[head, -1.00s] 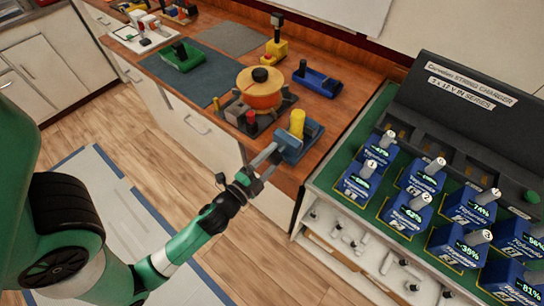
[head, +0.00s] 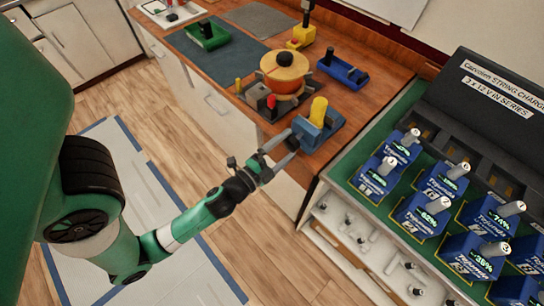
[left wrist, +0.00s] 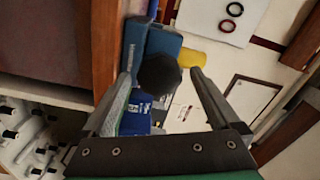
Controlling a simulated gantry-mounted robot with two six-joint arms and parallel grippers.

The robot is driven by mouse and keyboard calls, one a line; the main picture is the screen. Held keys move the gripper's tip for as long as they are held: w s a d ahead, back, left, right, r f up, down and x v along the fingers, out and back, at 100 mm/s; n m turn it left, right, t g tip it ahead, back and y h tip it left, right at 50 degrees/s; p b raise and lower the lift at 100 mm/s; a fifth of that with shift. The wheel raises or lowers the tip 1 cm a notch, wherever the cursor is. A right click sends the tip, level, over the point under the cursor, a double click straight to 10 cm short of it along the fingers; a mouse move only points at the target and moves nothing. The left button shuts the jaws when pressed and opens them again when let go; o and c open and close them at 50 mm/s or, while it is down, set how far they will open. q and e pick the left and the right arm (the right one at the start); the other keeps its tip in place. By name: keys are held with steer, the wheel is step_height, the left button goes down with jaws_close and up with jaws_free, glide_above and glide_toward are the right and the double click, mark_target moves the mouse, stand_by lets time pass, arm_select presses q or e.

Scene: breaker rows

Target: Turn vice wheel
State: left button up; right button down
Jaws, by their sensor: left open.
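The vice is a blue block (head: 310,133) with a yellow cylinder (head: 319,110) standing on it, at the front edge of the wooden bench. A dark round knob (head: 294,142), which looks like its wheel, sits on the side facing my left gripper. My left gripper (head: 283,151) is open at the bench edge, its fingertips close to the knob. In the left wrist view, the black knob (left wrist: 158,72) appears between the two fingers, with blue vice parts (left wrist: 160,40) behind it. I cannot tell whether the fingers touch it. My right gripper is not in view.
An orange pot (head: 284,75) stands just behind the vice on a dark stand. Blue (head: 342,72), green (head: 207,36) and yellow (head: 301,37) tools lie further back. A green-topped charger bench (head: 345,182) with several numbered blue batteries stands to the right.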

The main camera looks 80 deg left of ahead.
arm_select(q)
steer(key=b+v, duration=0.5)
steer(key=v, duration=0.5)
